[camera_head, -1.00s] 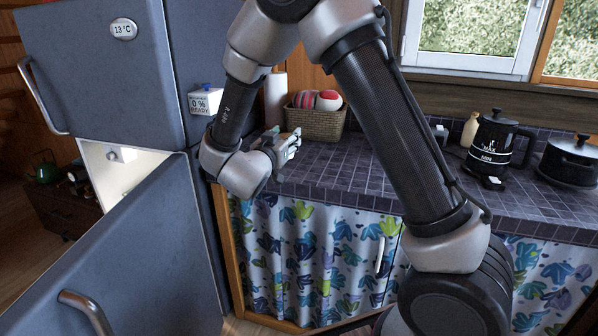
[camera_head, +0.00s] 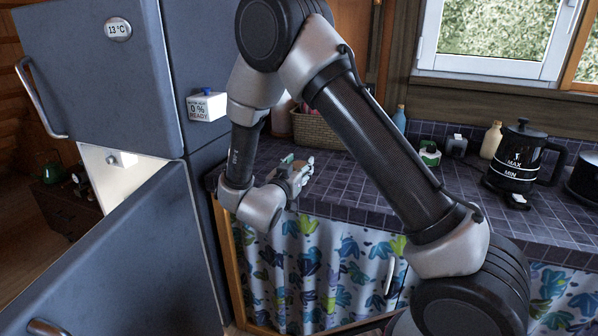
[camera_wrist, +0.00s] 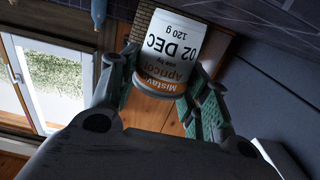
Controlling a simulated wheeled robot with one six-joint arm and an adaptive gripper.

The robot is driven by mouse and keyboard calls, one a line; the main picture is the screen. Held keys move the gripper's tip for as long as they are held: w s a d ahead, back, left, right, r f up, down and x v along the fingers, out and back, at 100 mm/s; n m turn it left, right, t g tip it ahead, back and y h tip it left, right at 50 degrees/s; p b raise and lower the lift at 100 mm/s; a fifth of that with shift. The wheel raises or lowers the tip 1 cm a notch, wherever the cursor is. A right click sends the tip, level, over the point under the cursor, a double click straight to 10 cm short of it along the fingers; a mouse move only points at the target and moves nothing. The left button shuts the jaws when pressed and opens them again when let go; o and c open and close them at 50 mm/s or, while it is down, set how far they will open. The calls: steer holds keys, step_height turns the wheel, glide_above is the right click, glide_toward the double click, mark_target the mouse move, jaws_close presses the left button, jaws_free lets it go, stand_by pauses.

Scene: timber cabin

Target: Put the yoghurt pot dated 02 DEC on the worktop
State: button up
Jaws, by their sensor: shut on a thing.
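The yoghurt pot (camera_wrist: 170,52) is white and orange and shows "02 DEC" and "120 g" upside down in the wrist view. My gripper (camera_wrist: 168,80) is shut on it, with a green-padded finger on each side. In the head view my gripper (camera_head: 296,172) is over the front left part of the dark tiled worktop (camera_head: 350,190). The pot is hard to make out there, and I cannot tell whether it touches the tiles.
The blue fridge (camera_head: 105,75) stands at the left with its lower door (camera_head: 130,260) open. A wicker basket (camera_head: 318,130) is behind my arm. A black kettle (camera_head: 518,155), a cream bottle (camera_head: 491,140) and a dark pot (camera_head: 585,178) stand at the right.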

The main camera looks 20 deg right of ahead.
steer(key=shift+f, duration=0.65)
steer(key=shift+f, duration=0.2)
steer(key=o, duration=1.1)
